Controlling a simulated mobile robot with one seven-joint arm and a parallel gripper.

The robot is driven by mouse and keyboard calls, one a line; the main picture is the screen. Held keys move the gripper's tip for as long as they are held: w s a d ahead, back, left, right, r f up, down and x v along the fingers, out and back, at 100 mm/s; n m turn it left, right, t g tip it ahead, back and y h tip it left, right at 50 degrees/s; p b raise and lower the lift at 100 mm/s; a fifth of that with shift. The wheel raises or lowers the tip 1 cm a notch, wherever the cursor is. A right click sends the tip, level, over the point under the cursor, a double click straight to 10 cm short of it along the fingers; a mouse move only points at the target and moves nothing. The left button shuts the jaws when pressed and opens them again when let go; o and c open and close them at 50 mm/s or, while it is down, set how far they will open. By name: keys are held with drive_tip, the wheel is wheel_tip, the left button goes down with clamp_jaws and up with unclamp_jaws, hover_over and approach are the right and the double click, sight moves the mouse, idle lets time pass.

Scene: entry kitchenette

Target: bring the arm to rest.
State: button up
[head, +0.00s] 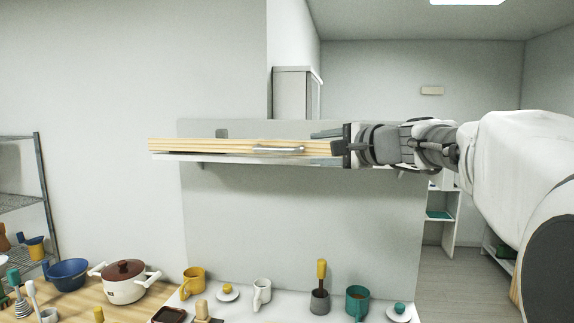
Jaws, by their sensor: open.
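My arm reaches in from the right edge, held out level to the left at about shelf height. My gripper (326,141) is at its end, pointing left, with its jaws open. It is at the right end of a wall shelf that carries a wooden slab (215,146) with a metal handle (278,149). The fingertips overlap the slab's end in this view, and I cannot tell whether they touch it. I see nothing held between the jaws.
A metal rack (40,185) stands at left. Open floor (458,268) shows at right.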

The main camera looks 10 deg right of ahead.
drive_tip(key=s+a+f+n+g+h, duration=0.1)
drive_tip(key=s+a+f+n+g, duration=0.3)
drive_tip(key=s+f, duration=0.4)
drive_tip(key=s+d+f+n+g+h, duration=0.2)
drive_tip(key=s+f+n+h, duration=0.1)
drive_tip(key=s+f, duration=0.6)
drive_tip(key=s+d+f+n+g+h, duration=0.1)
drive_tip(key=s+f+n+g+h, duration=0.1)
drive_tip(key=s+f+n, duration=0.4)
drive_tip(key=s+f+h, duration=0.1)
drive_tip(key=s+f, duration=0.3)
drive_tip(key=s, duration=0.6)
drive_tip(key=shift+s+d+f+n+g+h, duration=0.3)
drive_tip(key=shift+s+d+h, duration=0.05)
drive_tip(key=shift+h, duration=0.05)
